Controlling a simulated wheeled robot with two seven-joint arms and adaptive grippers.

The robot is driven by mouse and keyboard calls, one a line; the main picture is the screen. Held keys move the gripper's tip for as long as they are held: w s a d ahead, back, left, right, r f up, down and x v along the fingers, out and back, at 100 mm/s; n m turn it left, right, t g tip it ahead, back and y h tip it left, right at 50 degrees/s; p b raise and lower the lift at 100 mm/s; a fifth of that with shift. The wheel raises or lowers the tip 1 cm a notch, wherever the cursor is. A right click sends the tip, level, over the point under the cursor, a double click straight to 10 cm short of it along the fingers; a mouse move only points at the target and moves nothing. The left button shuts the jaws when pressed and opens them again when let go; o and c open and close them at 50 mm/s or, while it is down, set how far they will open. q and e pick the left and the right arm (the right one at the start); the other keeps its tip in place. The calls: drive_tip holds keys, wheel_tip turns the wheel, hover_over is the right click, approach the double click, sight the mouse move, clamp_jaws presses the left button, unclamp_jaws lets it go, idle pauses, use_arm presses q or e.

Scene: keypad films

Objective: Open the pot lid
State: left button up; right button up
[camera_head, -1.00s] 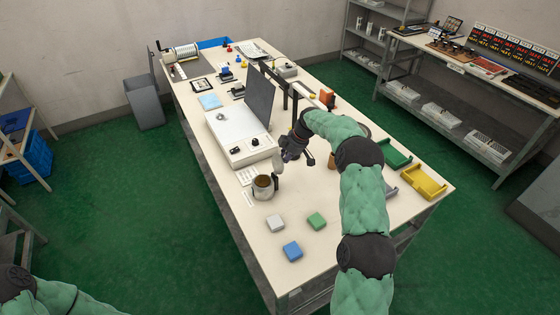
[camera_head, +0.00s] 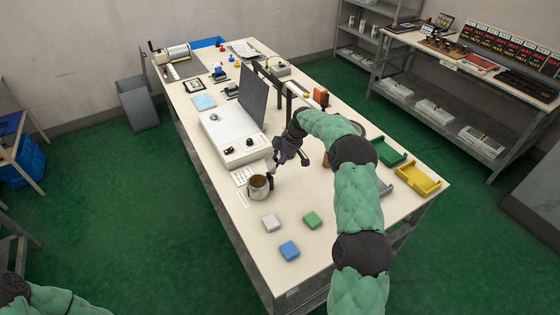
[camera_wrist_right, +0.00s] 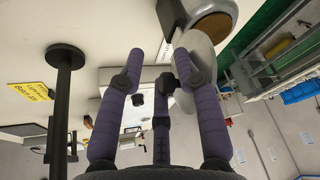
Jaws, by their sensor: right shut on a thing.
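The steel pot (camera_head: 257,194) stands upright on the white table, its top open and brown inside. It also shows at the top of the right wrist view (camera_wrist_right: 212,28). A pale round lid (camera_wrist_right: 203,50) is off the pot, beside the right-hand finger in the right wrist view. In the head view the lid (camera_head: 270,163) is small, just behind the pot's rim. My right gripper (camera_head: 282,158) is beside and above the pot, shut on the lid; its fingers also show in the right wrist view (camera_wrist_right: 158,75). My left gripper is out of view; only part of my left arm shows.
A white flat device (camera_head: 225,130) with a dark upright panel (camera_head: 253,95) stands behind the pot. White (camera_head: 271,222), green (camera_head: 312,219) and blue (camera_head: 289,250) blocks lie in front. Green (camera_head: 388,153) and yellow (camera_head: 418,180) trays are at the right edge. Bare table surrounds the blocks.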

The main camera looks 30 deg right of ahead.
wheel_tip(320, 180, up, 9)
drive_tip(key=shift+d+r, duration=0.2)
idle(0.6)
